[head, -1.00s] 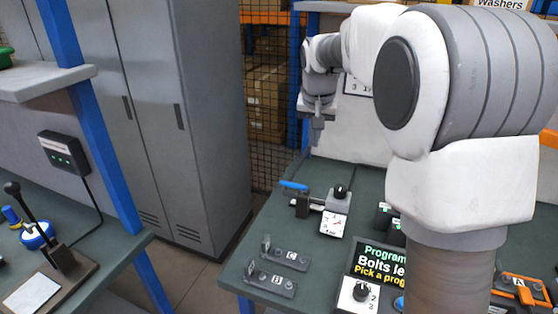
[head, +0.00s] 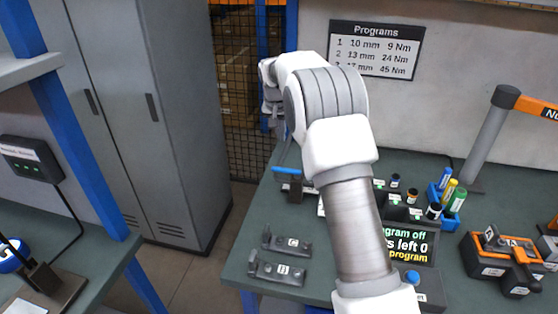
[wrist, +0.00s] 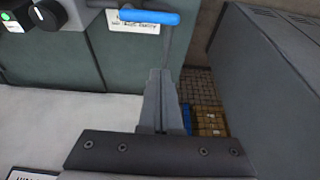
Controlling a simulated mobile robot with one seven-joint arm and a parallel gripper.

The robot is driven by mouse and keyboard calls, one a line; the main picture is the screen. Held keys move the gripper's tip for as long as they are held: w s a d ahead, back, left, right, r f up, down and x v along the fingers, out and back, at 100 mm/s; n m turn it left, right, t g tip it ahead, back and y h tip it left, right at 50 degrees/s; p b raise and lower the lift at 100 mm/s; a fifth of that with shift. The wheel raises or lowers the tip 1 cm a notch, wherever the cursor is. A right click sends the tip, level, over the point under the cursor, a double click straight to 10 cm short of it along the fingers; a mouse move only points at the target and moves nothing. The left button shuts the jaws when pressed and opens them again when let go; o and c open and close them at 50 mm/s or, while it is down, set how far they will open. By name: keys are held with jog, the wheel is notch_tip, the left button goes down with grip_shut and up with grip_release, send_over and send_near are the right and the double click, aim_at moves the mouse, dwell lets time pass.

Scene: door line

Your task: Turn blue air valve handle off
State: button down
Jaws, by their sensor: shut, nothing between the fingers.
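The blue valve handle (head: 287,170) lies level across the valve near the far left edge of the green bench in the head view. It also shows in the wrist view as a blue bar (wrist: 150,17) at the top, beside a white label. My gripper (wrist: 160,74) points up toward the handle in the wrist view, with its fingers together and empty. A gap shows between fingertips and handle. In the head view my gripper (head: 272,122) is small, above and slightly left of the handle. My arm hides part of the gauge area beside the valve.
Clamps C and D (head: 287,244) sit at the bench's left front. A program screen (head: 408,242) reads "Bolts left 0", partly hidden by my arm. A grey cabinet (head: 160,110) stands left across a floor gap. A wall panel (head: 375,48) is behind. A black knob (wrist: 47,15) is near the valve.

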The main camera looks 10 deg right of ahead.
aim_at(286, 172)
notch_tip(286, 172, down, 9)
jog(key=shift+s+f, duration=0.2)
jog(key=shift+s, duration=0.15)
dwell(0.7)
jog(key=shift+a, duration=0.1)
